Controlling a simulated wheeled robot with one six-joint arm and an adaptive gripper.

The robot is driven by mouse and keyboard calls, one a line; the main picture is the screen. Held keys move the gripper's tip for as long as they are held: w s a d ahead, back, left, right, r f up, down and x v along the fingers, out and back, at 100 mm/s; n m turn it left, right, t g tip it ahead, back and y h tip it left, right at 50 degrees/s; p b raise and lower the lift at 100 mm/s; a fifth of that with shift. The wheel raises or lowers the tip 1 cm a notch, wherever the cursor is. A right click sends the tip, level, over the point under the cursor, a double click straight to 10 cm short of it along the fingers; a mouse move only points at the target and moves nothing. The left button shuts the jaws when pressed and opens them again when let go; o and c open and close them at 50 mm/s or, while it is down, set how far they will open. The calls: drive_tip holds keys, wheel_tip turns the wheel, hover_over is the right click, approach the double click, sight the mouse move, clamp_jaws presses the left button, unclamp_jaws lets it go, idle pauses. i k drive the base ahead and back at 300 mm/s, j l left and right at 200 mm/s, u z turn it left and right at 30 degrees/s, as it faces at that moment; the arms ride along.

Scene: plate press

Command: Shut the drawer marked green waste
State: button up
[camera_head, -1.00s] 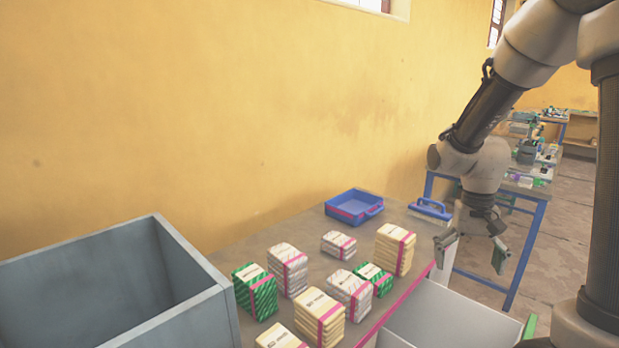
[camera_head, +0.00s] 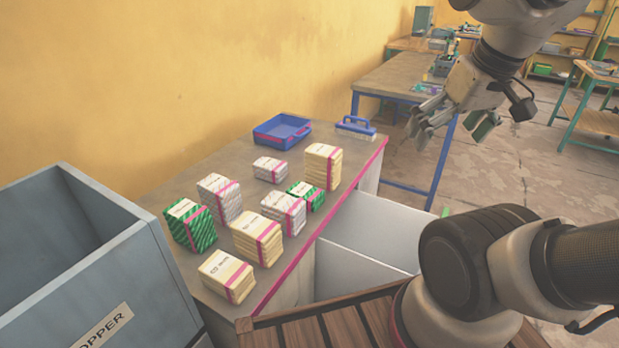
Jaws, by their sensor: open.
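A pale grey drawer (camera_head: 372,226) stands pulled out from the right side of the worktable. Its inner walls show, and a small green strip (camera_head: 446,211) shows at its outer far end. My arm hides much of its front, and I cannot read a label on it. My gripper (camera_head: 455,125) is open and empty, in the air beyond the drawer and above the floor. It is apart from the drawer.
The worktable (camera_head: 215,163) carries several banded packs, a blue tray (camera_head: 282,130) and a blue-handled brush (camera_head: 355,126). A grey hopper (camera_head: 120,290) stands at left.

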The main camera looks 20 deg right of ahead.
sight(370, 241)
drive_tip(key=k+l+z, duration=0.5)
drive_tip(key=k+l, duration=0.15)
drive_tip(key=k, duration=0.1)
